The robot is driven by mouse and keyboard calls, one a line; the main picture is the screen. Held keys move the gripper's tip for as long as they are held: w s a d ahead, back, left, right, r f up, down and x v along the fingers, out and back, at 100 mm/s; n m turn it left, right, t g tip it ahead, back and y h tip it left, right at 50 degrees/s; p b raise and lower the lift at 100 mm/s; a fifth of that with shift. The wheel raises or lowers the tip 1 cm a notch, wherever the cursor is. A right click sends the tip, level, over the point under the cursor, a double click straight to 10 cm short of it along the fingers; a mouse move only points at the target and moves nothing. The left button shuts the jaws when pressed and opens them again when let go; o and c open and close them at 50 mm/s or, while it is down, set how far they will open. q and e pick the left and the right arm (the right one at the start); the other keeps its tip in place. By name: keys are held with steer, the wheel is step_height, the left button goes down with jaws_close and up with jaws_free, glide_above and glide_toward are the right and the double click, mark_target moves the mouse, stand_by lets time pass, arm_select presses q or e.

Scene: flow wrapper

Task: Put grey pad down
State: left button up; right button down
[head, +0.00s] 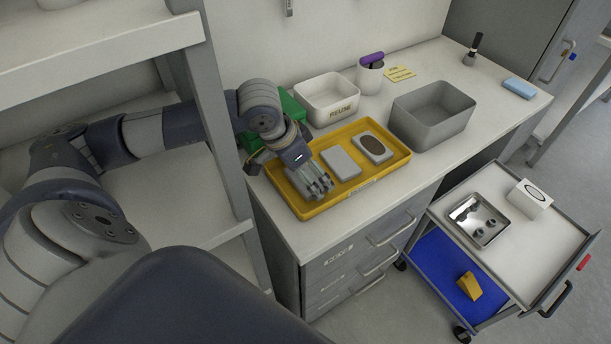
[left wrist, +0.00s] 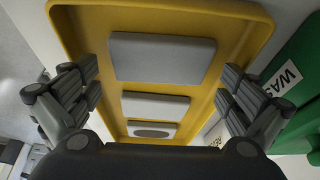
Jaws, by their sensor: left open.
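A yellow tray (head: 384,174) lies on the counter. A plain grey pad (head: 341,163) lies in its middle, and a grey pad with a dark oval (head: 375,148) lies to its right. In the left wrist view, three pads lie in a row in the tray: a plain grey pad (left wrist: 162,57) nearest the camera, another plain one (left wrist: 155,105), and the oval-marked one (left wrist: 152,130). My left gripper (head: 318,187) is over the tray's left end, fingers down, and mostly hides the nearest pad in the head view. Its fingers (left wrist: 160,98) are spread and apart from that pad. My right gripper is not in view.
A green bin (head: 291,108) is close behind my left gripper. A white REUSE bin (head: 327,99) and a grey bin (head: 432,112) stand behind the tray. A white cup (head: 370,78) is farther back. A trolley (head: 515,250) stands at right. The counter's right part is mostly clear.

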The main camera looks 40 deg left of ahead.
arm_select(q)
steer(key=shift+c, duration=0.2)
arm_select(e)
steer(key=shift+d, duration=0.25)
arm_select(q)
steer(key=c, duration=0.7)
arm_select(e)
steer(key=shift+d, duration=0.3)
arm_select(q)
steer(key=shift+c, duration=0.3)
